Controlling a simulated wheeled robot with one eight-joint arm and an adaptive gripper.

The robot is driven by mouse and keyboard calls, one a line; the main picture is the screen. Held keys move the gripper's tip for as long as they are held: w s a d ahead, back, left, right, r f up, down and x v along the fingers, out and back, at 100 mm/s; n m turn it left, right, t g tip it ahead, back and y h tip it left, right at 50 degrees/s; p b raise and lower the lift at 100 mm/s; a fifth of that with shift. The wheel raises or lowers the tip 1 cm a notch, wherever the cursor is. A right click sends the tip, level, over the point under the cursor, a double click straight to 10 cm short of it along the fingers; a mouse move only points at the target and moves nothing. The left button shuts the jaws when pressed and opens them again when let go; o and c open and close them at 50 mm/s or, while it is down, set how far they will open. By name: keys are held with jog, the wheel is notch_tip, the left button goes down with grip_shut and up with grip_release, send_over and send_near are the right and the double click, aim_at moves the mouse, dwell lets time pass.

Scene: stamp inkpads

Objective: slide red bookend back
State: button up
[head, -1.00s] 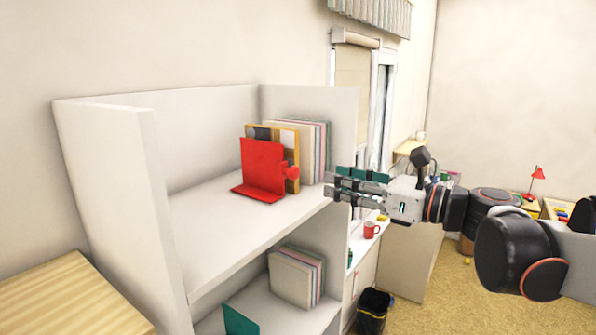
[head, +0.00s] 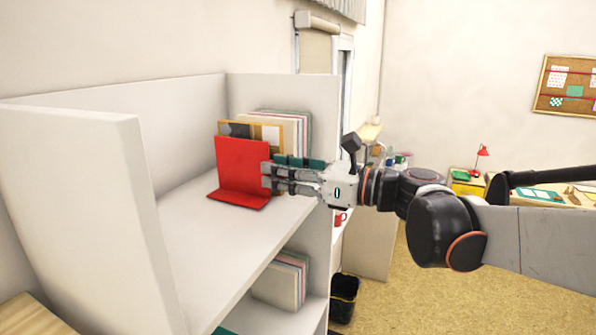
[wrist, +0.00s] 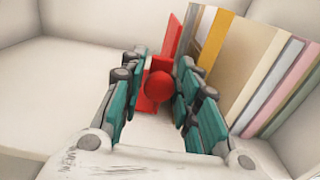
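The red bookend (head: 240,168) stands on the upper white shelf (head: 190,225), its flat foot lying toward the front left. Behind it and to its right stand a tan and yellow book and several thin pale books (head: 285,125). My gripper (head: 266,178) reaches in from the right at the bookend's right edge. In the wrist view my gripper (wrist: 160,85) is open, with the teal-padded fingers on either side of the bookend's round red knob (wrist: 158,86). Contact with the knob cannot be made out. In the head view the fingers hide the knob.
The shelf's right wall (head: 320,110) stands close behind the books and my wrist. The shelf is bare left of the bookend. Pale books (head: 280,280) stand on the lower shelf. A black bin (head: 343,298) is on the floor.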

grip_shut()
jog(key=shift+s+a, duration=0.35)
jog(key=shift+s, duration=0.6)
jog(key=shift+s+a, duration=0.4)
jog(key=shift+s, duration=0.6)
jog(key=shift+s+a, duration=0.35)
jog(key=shift+s, duration=0.6)
jog(key=shift+o, duration=1.1)
grip_release()
jog(key=v, duration=1.2)
